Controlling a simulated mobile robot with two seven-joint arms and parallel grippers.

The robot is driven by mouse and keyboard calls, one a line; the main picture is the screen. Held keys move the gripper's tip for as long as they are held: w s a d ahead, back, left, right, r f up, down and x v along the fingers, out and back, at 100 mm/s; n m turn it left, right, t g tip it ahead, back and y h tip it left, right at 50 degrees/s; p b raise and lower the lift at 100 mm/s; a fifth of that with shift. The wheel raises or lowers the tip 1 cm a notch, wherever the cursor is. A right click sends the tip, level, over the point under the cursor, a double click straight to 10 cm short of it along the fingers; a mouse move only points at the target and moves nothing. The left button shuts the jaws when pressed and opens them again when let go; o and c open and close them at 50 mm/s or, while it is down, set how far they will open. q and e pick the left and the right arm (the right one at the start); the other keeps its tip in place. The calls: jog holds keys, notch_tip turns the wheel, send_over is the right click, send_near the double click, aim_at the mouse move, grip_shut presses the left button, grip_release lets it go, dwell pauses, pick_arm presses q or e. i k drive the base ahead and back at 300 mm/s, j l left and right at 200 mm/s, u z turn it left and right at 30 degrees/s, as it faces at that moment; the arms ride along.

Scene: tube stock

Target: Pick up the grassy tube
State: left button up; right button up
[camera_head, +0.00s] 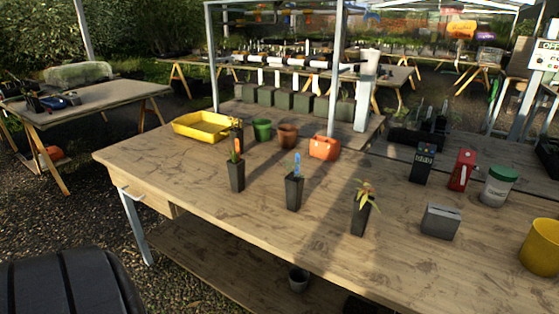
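Several dark plant tubes stand upright on the wooden bench. The left tube (237,178) has an orange tag and a small green shoot. The middle tube (294,192) has a blue tag and little visible foliage. The right tube (360,216) has spreading, narrow yellow-green leaves (366,193). The plants are small in view, and I cannot tell for certain which one is grassy. Neither of my grippers is in view.
The wooden bench (190,185) is clear around the front tubes. A yellow tray (187,126), green pot (262,130), brown pot (288,134) and orange container (324,147) stand behind.

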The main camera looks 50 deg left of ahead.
aim_at(236, 169)
jog(key=j+z, duration=0.15)
jog(key=j, duration=0.3)
jog(key=k+j+z, duration=0.1)
jog(key=j, duration=0.3)
jog(key=j+z, duration=0.15)
jog(key=j, duration=0.3)
jog(key=k+j+z, duration=0.1)
jog(key=j, duration=0.3)
jog(key=k+j+z, duration=0.15)
jog(key=j, duration=0.25)
